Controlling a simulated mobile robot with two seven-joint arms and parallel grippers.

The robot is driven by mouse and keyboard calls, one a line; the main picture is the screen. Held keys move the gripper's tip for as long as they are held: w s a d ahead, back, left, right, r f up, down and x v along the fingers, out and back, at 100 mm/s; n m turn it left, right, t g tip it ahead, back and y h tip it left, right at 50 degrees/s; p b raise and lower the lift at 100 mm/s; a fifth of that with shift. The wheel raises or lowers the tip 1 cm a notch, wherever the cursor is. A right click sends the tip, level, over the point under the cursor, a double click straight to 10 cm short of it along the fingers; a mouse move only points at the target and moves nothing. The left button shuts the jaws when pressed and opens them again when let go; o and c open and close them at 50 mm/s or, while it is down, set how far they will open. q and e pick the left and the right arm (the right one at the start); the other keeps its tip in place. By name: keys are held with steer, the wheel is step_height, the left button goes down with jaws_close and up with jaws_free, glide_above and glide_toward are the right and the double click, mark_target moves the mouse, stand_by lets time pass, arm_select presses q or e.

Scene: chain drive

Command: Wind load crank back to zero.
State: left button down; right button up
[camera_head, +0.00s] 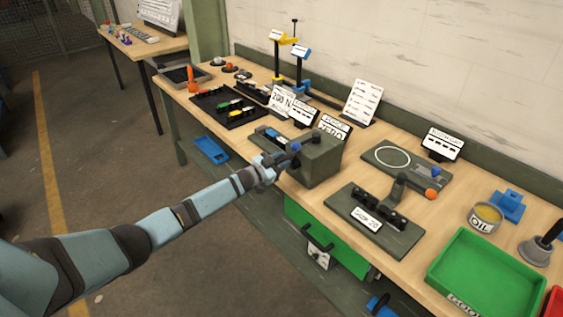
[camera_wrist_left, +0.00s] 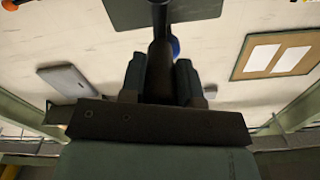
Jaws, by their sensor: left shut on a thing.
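The load crank (camera_head: 306,140) is a dark arm at the upper front of a grey-green box (camera_head: 322,160) at the bench's front edge. A small blue part (camera_head: 295,146) shows on it beside my left gripper. My left gripper (camera_head: 280,159) reaches the crank from the front left. In the left wrist view its two fingers (camera_wrist_left: 162,80) are shut on a dark upright handle (camera_wrist_left: 161,58), with some blue behind it. The fingers hide part of the handle. My right gripper is in neither view.
A sign (camera_head: 334,127) stands behind the box. A dark plate with a raised crank-like fixture (camera_head: 372,220) lies to its right, and a green tray (camera_head: 487,274) stands further right. A green drawer (camera_head: 322,238) is below. Free floor lies to the left.

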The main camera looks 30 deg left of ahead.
arm_select(q)
steer(key=shift+a, duration=0.1)
steer(key=c, duration=0.8)
jaws_free()
steer(key=shift+c, duration=0.2)
steer(key=shift+s+a+f, duration=0.1)
steer(key=shift+s+a, duration=0.05)
steer(key=shift+s, duration=0.3)
steer(key=b+v, duration=0.1)
steer(key=v, duration=1.2)
